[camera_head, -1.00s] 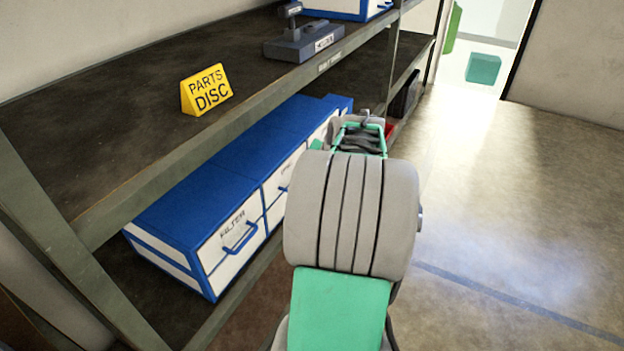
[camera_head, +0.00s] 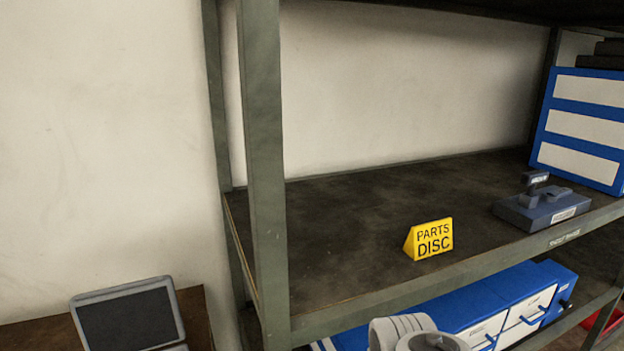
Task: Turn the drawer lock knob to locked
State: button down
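Only a grey rounded part of my arm shows at the bottom; my gripper is out of view.
A dark shelf board (camera_head: 340,235) with a green-grey post (camera_head: 263,170) carries a yellow sign reading PARTS DISC (camera_head: 430,240) and a blue-grey device (camera_head: 541,206). A dark-screened device (camera_head: 130,318) stands on a brown surface at lower left. A red item (camera_head: 602,322) shows at lower right.

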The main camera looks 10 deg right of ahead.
aim_at(566, 306)
jog(key=z, duration=3.15)
jog(key=i, duration=2.3)
jog(key=u, duration=4.05)
